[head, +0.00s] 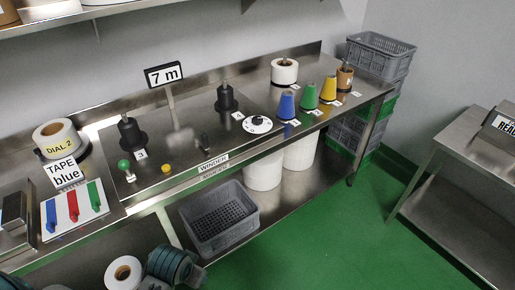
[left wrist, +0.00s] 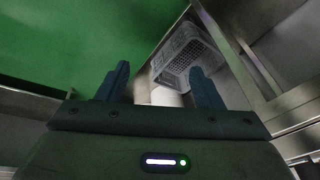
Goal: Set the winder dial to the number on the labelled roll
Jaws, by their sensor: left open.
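The winder dial (head: 258,124) is a white disc with a black knob, lying on the steel bench near its front edge, right of the WINDER label (head: 213,163). Its setting is too small to read. The labelled roll (head: 60,138) stands at the left of the bench, white with a brown core, and its yellow label reads "DIAL 2". My left gripper (left wrist: 158,85) is open and empty in the left wrist view, with its two dark fingers apart. A grey crate (left wrist: 185,55) shows beyond them, below the bench. My right gripper is not in view.
Two black spindles (head: 130,132) (head: 227,98) stand on the winder plate. A green knob (head: 124,165) and yellow button (head: 166,168) are near its front. Blue, green and yellow cones (head: 309,97) stand right of the dial. A "7 m" sign (head: 164,75) rises behind.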

